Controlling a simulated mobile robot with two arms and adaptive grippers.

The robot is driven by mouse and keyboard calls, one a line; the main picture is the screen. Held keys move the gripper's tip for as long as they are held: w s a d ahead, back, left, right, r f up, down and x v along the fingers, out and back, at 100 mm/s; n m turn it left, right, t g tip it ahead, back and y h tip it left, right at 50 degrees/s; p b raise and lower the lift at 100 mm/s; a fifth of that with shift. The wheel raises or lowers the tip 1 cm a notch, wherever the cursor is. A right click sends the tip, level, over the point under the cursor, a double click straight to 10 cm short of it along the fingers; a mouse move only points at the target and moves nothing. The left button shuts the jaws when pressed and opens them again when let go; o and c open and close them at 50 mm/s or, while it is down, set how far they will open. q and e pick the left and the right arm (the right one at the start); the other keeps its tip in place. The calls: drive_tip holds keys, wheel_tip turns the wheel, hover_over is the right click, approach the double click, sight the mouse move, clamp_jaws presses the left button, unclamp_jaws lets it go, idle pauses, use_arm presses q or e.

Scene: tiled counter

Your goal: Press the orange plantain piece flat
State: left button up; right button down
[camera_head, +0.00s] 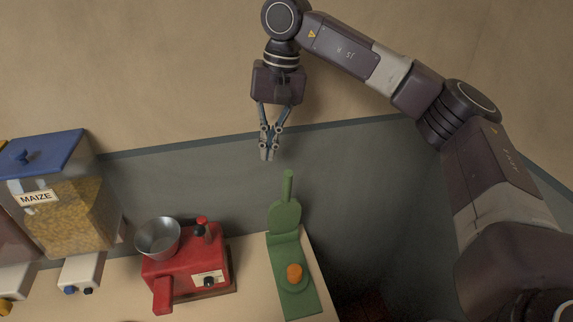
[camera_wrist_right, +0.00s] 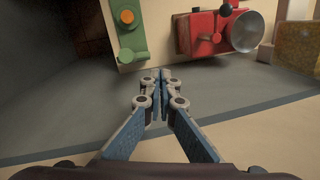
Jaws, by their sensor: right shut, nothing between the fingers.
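The orange plantain piece (camera_head: 294,273) rests on the lower plate of a green press (camera_head: 295,303) on the counter. The press's lid with its handle (camera_head: 287,190) stands raised, open, at the back. In the right wrist view the plantain piece (camera_wrist_right: 127,17) sits on the green press (camera_wrist_right: 126,42) at the upper left. My right gripper (camera_head: 267,154) is shut and empty, above and beyond the press handle, touching nothing. Its closed fingertips also show in the right wrist view (camera_wrist_right: 160,76). My left gripper is not in view.
A red machine (camera_head: 182,265) with a metal bowl (camera_head: 158,237) stands left of the press. A maize dispenser (camera_head: 72,215) with a blue lid stands farther left. The counter's right edge lies just right of the press. A grey wall band runs behind.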

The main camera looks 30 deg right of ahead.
sight(287, 171)
drive_tip(key=d+r+h, duration=0.1)
drive_tip(key=d+r, duration=0.1)
drive_tip(key=d, duration=0.3)
drive_tip(key=shift+s+a+f+p, duration=0.15)
drive_tip(key=shift+f+p, duration=0.4)
drive_tip(key=shift+f, duration=1.1)
drive_tip(key=shift+a+f+p, duration=0.15)
drive_tip(key=shift+f+p, duration=0.45)
drive_tip(key=shift+f, duration=1.05)
drive_tip(key=shift+s+a+f+p, duration=0.15)
drive_tip(key=shift+f+p, duration=0.4)
drive_tip(key=shift+f, duration=1.1)
drive_tip(key=shift+w, duration=0.1)
